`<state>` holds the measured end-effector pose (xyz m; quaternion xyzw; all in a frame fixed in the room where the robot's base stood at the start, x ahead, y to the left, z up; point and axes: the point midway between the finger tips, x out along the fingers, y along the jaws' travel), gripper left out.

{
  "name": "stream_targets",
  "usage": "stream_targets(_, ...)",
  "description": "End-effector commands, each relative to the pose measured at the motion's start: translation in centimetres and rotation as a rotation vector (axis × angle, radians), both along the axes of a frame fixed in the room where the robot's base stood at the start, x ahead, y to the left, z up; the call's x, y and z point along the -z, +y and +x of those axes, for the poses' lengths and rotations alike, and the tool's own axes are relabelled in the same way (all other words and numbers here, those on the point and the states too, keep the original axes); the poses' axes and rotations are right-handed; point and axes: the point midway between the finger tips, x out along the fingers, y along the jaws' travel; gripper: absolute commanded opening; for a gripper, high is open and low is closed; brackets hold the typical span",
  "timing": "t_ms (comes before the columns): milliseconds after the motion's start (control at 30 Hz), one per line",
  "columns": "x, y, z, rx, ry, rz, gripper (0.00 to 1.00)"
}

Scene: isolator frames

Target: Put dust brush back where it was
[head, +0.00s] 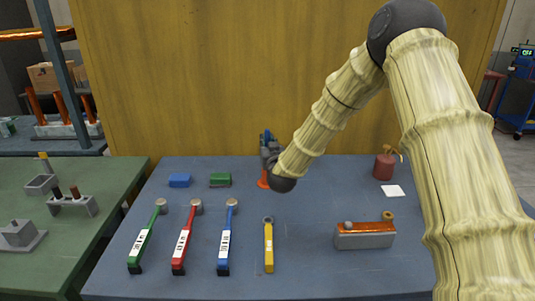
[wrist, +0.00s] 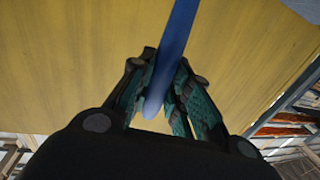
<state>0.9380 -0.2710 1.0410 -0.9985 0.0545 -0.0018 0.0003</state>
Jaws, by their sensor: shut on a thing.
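My gripper (head: 268,152) is at the back middle of the blue-grey table (head: 310,270), in front of the wooden panel. It is shut on a long blue handle, which I take to be the dust brush; in the wrist view the brush (wrist: 174,55) runs up between the fingers of my gripper (wrist: 163,95). Its rounded end points toward the palm and its far end is out of view. In the head view only a small blue part shows by the fingers. An orange piece (head: 263,183) shows just below the gripper; I cannot tell what it belongs to.
Green (head: 146,238), red (head: 184,240) and blue (head: 227,240) long-handled tools lie left of a yellow tool (head: 268,247). Blue (head: 180,180) and green (head: 220,179) blocks stand behind. A grey box (head: 365,240), white card (head: 393,191) and red can (head: 384,166) are at right.

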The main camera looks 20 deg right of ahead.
Motion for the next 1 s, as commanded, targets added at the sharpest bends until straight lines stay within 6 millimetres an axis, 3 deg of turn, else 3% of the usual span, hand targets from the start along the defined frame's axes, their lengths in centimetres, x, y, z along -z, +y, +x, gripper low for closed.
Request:
stream_targets(400, 3.9, 0.0, 0.0, 0.000, 0.002, 0.000, 0.00)
stream_targets(800, 4.5, 0.0, 0.0, 0.000, 0.001, 0.000, 0.00)
stream_targets(833, 4.4, 0.0, 0.0, 0.000, 0.001, 0.000, 0.22)
stream_targets(933, 4.3, 0.0, 0.0, 0.000, 0.001, 0.000, 0.40)
stream_targets(1000, 4.3, 0.0, 0.0, 0.000, 0.001, 0.000, 0.40)
